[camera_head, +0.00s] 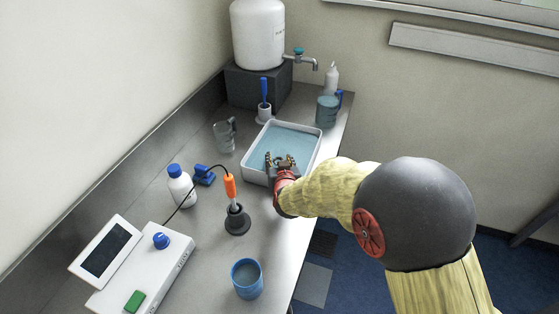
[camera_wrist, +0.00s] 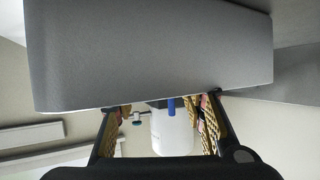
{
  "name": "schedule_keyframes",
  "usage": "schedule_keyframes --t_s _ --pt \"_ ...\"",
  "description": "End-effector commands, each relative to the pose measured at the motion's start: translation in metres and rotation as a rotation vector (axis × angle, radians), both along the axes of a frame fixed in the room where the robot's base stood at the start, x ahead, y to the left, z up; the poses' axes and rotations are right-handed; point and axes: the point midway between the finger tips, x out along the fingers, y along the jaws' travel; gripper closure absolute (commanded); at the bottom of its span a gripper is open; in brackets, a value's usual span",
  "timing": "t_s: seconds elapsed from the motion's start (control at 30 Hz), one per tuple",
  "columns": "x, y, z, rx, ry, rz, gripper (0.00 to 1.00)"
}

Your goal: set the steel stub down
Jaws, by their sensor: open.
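My gripper (camera_head: 279,160) is open, with its two fingers spread at the near edge of the white tray (camera_head: 254,175) of bluish water in the head view. In the wrist view my gripper (camera_wrist: 162,106) shows as two ribbed fingers set apart, with no object seen between them. A large grey surface, seemingly the wall of the tray (camera_wrist: 150,55), fills the top of that view close to the fingers. I cannot make out the steel stub in either view; it may be hidden by the tray wall, the water or my gripper.
Behind the tray stand a brush holder (camera_head: 264,113), a white tank (camera_head: 258,35) and a blue-grey mug (camera_head: 327,111). Left are a clear jug (camera_head: 224,137) and a white bottle (camera_head: 181,188). An orange-handled probe (camera_head: 231,187) and a blue cup (camera_head: 246,280) stand nearer.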

Motion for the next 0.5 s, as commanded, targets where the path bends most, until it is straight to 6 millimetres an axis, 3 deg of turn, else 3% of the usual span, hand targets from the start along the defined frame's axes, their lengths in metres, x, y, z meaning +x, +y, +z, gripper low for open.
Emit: schedule_keyframes --t_s 0.23,0.4,0.5 --pt "-0.001 0.001 -0.001 -0.002 0.006 0.003 0.55" --pt "-0.001 0.001 0.014 -0.001 0.004 0.003 0.55" --pt "-0.021 -0.001 0.021 0.0 0.003 0.002 0.55"
